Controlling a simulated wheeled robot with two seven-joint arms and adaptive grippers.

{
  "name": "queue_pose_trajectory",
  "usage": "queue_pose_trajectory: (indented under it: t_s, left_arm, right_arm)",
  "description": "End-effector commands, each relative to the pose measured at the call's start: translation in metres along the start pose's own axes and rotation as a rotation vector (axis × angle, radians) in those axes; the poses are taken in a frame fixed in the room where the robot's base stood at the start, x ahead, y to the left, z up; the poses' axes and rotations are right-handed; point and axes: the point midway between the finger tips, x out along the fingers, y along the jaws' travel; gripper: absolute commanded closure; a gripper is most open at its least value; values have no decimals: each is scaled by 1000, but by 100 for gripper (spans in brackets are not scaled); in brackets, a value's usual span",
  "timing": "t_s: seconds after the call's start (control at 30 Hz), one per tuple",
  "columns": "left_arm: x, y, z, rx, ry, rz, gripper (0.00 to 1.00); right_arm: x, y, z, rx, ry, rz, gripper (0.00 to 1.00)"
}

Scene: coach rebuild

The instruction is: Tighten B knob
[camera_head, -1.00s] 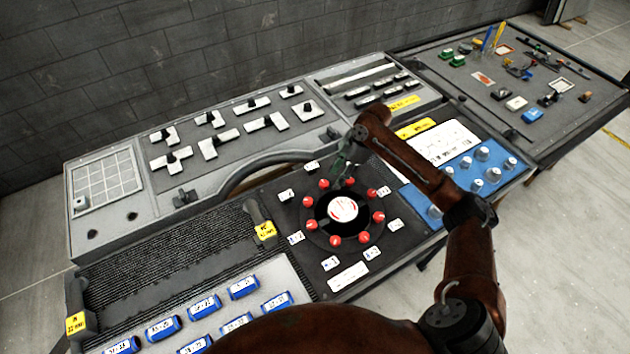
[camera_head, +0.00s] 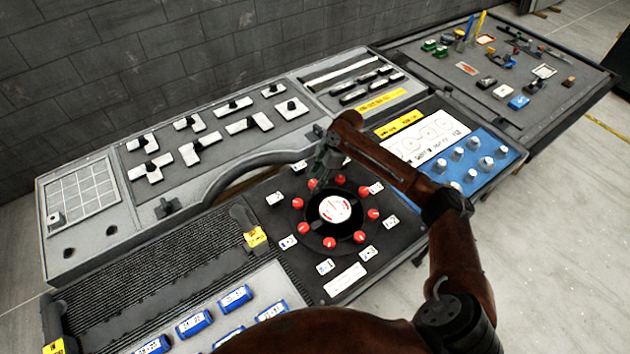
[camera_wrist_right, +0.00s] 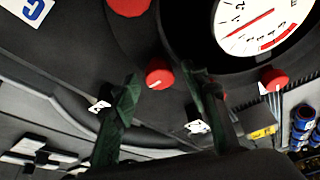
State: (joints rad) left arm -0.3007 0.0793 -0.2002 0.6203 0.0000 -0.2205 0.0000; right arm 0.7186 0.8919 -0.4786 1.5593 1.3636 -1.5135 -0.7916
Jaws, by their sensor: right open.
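A ring of red knobs surrounds a round white gauge (camera_head: 335,208) on a black panel (camera_head: 282,235). Small white label plates stand outside the ring; I cannot read the letter B on any of them. My right gripper (camera_head: 315,178) is over the upper-left part of the ring, its fingers partly covering a knob there. In the right wrist view its two dark green fingers are apart, open and empty. A red knob (camera_wrist_right: 159,74) shows in the gap between the fingertips, with no clear contact. A label with a blue letter like C (camera_wrist_right: 27,10) is at upper left. My left gripper is not in view.
A curved grey handle (camera_head: 235,180) arches behind the knob panel. Blue labelled blocks (camera_head: 195,323) lie at front left. A board with small parts (camera_head: 502,92) stands at far right.

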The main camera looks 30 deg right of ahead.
Motion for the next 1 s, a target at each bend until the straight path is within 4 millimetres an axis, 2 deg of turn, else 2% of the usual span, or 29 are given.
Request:
queue_pose_trajectory:
  t_s: [0.2, 0.8, 1.0]
  left_arm:
    - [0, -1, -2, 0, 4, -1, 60]
    - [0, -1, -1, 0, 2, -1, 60]
    - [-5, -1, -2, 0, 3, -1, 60]
  right_arm:
    - [0, 0, 1, 1, 0, 1, 59]
    - [0, 0, 2, 3, -1, 2, 99]
    - [-2, 0, 1, 15, -1, 7, 99]
